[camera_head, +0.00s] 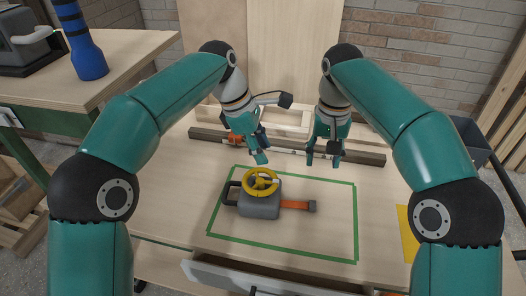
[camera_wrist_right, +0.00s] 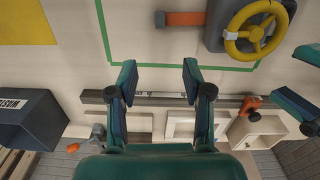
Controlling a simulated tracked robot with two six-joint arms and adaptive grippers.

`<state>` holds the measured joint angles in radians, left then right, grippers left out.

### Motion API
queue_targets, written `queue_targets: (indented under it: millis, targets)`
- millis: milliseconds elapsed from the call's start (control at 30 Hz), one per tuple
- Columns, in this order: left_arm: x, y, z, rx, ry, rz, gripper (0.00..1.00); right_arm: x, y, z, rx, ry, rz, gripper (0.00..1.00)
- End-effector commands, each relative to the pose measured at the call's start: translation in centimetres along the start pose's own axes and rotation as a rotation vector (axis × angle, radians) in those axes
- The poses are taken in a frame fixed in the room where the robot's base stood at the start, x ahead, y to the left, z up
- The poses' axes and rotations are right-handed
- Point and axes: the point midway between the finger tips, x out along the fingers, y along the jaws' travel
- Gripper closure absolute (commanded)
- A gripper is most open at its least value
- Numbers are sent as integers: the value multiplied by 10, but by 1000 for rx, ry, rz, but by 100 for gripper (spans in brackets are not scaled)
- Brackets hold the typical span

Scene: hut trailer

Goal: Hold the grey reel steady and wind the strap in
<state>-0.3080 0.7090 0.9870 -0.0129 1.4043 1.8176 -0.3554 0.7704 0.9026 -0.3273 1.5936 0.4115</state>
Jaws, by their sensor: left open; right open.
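The grey reel (camera_head: 258,207) lies on the workbench inside a green tape outline (camera_head: 357,225), with a dark loop handle (camera_head: 227,192) on its left. A yellow handwheel (camera_head: 274,180) sits on top; it also shows in the right wrist view (camera_wrist_right: 231,46). The orange strap (camera_head: 294,205) sticks out to the right, ending in a dark end piece (camera_head: 312,207). My left gripper (camera_head: 260,158) is open and empty, just behind the handwheel and apart from it. My right gripper (camera_head: 323,161) is open and empty, behind and right of the reel; its fingers (camera_wrist_right: 158,73) show nothing between them.
A long grey rail (camera_head: 362,157) and wooden frames lie along the back of the bench. A small orange item (camera_head: 235,139) is by the rail. A yellow sheet (camera_head: 405,232) lies at right, a dark bin (camera_head: 472,140) beyond. A drawer (camera_head: 230,276) protrudes at the front.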

Motion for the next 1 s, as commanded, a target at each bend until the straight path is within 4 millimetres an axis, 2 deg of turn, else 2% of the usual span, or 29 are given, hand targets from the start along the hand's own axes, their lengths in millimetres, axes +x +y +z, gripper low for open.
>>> queue_targets:
  millis: [167, 367, 800, 1000]
  targets:
    - [6, -6, -4, -69, -1, -43, 58, 6, 0, 0, 0, -2, 1, 50]
    - [6, -6, -4, -70, -1, -42, 58, 30, 1, 1, 0, -4, 1, 50]
    - [6, -6, -3, -68, -1, -40, 58, 117, 0, 1, 0, -5, 2, 50]
    - [6, -6, -3, -67, -1, -40, 58, 149, 0, 0, 0, -3, 1, 50]
